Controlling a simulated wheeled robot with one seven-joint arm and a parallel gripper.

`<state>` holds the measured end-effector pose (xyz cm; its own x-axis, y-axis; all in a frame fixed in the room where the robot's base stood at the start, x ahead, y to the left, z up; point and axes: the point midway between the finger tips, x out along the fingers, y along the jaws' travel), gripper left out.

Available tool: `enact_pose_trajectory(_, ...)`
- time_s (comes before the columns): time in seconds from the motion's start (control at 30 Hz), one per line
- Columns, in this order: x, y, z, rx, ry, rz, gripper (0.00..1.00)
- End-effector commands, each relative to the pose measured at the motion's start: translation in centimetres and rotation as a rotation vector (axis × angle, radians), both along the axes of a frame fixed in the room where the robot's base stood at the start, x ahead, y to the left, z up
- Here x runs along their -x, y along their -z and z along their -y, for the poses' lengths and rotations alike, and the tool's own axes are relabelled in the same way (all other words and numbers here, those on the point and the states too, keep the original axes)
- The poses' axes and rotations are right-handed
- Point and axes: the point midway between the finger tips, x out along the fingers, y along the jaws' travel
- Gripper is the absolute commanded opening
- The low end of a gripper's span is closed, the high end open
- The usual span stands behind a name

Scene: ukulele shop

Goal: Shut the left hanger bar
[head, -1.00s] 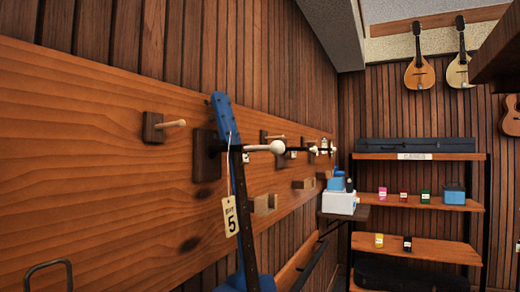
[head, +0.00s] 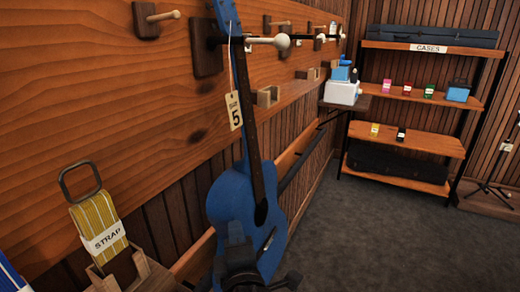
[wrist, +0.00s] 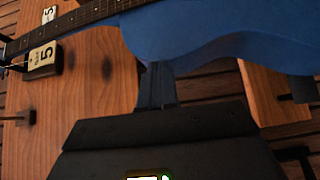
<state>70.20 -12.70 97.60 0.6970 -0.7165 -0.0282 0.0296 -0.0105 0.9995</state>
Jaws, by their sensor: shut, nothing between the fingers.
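A wall hanger (head: 207,52) with a dark square block is at the upper middle of the head view. Its bar (head: 262,41) sticks out to the right and ends in a white knob (head: 282,41). I cannot tell how far the bar is swung. A blue ukulele (head: 232,197) hangs upright there, its neck in front of the block, with a tag reading 5 (head: 234,110). My gripper (head: 236,233) is low in front of the ukulele's body, well below the bar. In the wrist view my shut, empty gripper (wrist: 157,84) is close to the blue body (wrist: 200,32); contact is unclear.
Several wooden pegs (head: 163,16) and small blocks (head: 268,96) stick out of the wall panel (head: 100,90). A strap holder (head: 100,232) is at lower left. A white box (head: 342,92) and shelves (head: 410,140) stand beyond. The grey floor (head: 400,235) at right is clear.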

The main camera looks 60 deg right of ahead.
Motion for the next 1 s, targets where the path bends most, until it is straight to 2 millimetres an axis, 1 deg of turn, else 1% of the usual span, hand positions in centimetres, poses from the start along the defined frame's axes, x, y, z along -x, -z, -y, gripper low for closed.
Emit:
enact_pose_trajectory(0.03,-1.3,-2.0,-0.4,0.049,0.031,0.017,0.00)
enact_pose_trajectory(0.07,-1.8,-3.2,-0.5,0.078,0.052,0.021,0.00)
enact_pose_trajectory(0.1,-2.4,-4.7,-0.7,0.115,0.081,0.028,0.00)
enact_pose_trajectory(0.17,-3.2,-7.1,-1.2,0.166,0.128,0.039,0.00)
enact_pose_trajectory(0.2,-3.6,-8.9,-1.5,0.198,0.163,0.047,0.00)
enact_pose_trajectory(0.27,-4.1,-11.6,-2.0,0.241,0.225,0.058,0.00)
enact_pose_trajectory(0.3,-4.2,-13.4,-2.4,0.266,0.269,0.066,0.00)
enact_pose_trajectory(0.37,-4.2,-16.2,-3.0,0.297,0.340,0.076,0.00)
enact_pose_trajectory(0.4,-4.1,-18.0,-3.5,0.311,0.389,0.082,0.00)
enact_pose_trajectory(0.47,-3.6,-20.6,-4.3,0.324,0.464,0.092,0.00)
enact_pose_trajectory(0.5,-3.2,-22.2,-4.7,0.327,0.515,0.096,0.00)
enact_pose_trajectory(0.6,-1.8,-25.9,-6.0,0.314,0.637,0.103,0.00)
enact_pose_trajectory(0.7,-0.2,-28.7,-7.1,0.283,0.740,0.102,0.00)
enact_pose_trajectory(0.8,1.1,-30.4,-7.9,0.246,0.815,0.097,0.00)
enact_pose_trajectory(0.9,2.0,-31.4,-8.4,0.222,0.858,0.092,0.00)
enact_pose_trajectory(1.0,2.4,-31.8,-8.5,0.210,0.877,0.087,0.00)
